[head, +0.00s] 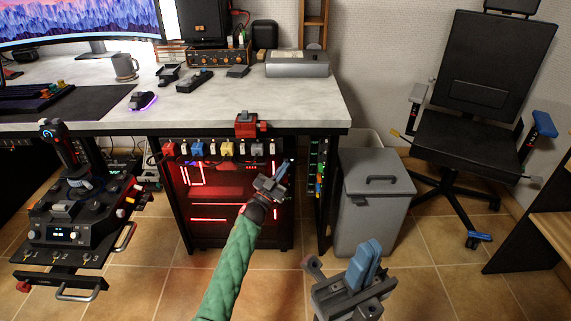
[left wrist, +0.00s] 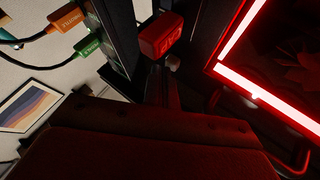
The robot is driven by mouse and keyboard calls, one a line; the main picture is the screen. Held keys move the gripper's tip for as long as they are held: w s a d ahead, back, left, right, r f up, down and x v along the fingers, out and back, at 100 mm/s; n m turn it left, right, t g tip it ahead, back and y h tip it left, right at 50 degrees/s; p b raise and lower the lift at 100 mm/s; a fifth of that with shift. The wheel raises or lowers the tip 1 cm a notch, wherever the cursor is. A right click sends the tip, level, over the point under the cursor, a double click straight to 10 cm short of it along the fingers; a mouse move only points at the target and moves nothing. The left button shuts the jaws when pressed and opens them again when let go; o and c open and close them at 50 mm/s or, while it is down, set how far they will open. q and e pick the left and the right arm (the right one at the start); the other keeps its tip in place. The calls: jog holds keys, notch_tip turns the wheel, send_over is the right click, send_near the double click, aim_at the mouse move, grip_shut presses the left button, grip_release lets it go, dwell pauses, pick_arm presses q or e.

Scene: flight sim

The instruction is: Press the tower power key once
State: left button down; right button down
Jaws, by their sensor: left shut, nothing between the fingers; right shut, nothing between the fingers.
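The tower (head: 205,240) is a black case with red glowing strips, standing under the desk. A row of small coloured blocks runs along its top front, with a red one (head: 168,148) at the left end. I cannot tell which part is the power key. My left gripper (head: 287,166) is shut and empty in front of the tower's upper right side. In the left wrist view, a red block (left wrist: 161,36) is ahead, beside a glowing red strip (left wrist: 255,95); contact cannot be judged. My right gripper (head: 368,257) is shut and empty, low in front of the grey bin.
The desk (head: 310,100) overhangs the tower, with a red clamp-like block (head: 248,125) on its front edge. A grey bin (head: 377,200) stands right of the tower, a chair (head: 490,80) further right. A joystick rig (head: 75,210) is at left. Cables with labelled plugs (left wrist: 67,17) show in the wrist view.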

pick_arm(q)
jog(key=shift+s, duration=0.1)
jog(key=shift+s+p, duration=0.65)
jog(key=shift+s, duration=0.1)
jog(key=s+p, duration=0.3)
jog(key=s, duration=0.2)
dwell(0.6)
dwell(0.6)
